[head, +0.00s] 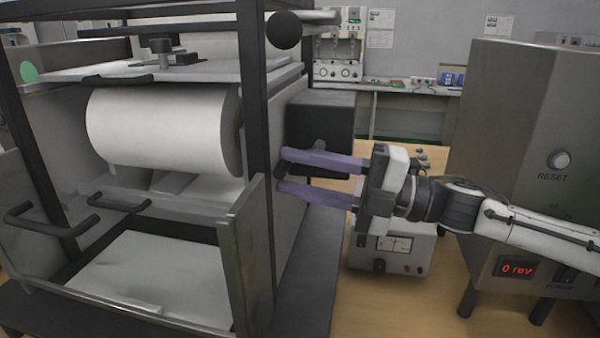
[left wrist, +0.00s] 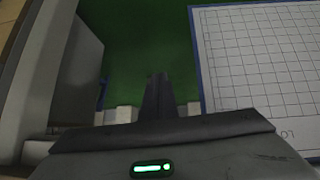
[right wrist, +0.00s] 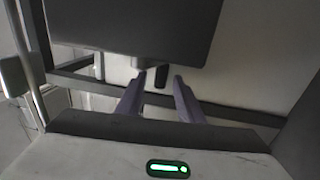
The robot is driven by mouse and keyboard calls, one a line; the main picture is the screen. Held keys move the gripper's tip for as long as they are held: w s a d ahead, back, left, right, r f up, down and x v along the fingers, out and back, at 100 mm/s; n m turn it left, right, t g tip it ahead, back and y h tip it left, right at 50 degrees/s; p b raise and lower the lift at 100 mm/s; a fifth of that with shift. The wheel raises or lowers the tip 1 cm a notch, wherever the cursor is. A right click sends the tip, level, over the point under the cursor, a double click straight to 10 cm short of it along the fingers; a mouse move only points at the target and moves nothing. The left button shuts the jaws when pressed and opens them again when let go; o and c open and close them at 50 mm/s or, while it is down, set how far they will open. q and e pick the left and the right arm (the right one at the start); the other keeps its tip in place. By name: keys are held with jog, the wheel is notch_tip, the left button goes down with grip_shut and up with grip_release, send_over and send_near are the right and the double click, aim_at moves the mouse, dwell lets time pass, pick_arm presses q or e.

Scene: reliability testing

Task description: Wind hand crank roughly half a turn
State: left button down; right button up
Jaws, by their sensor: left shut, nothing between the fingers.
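My right gripper (head: 279,170) comes in from the right in the head view, with its purple fingers apart beside the dark box on the machine's right side. In the right wrist view its fingertips (right wrist: 160,75) are open. A short dark peg (right wrist: 161,78), seemingly the crank's handle, shows between the tips. I cannot tell whether either finger touches it. The rest of the crank is mostly hidden by the fingers and box. My left gripper (left wrist: 158,80) is shut and empty in the left wrist view; it is outside the head view.
The machine holds a white roll (head: 165,130) in a dark frame. The dark box (head: 335,122) lies close to my right fingers. A grey cabinet (head: 520,130) at right has a display (head: 516,269) reading 0 rev. A gridded sheet (left wrist: 265,60) lies near my left gripper.

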jog(key=v, duration=1)
jog(key=shift+b, duration=0.45)
jog(key=shift+s+d, duration=0.1)
jog(key=shift+d, duration=0.05)
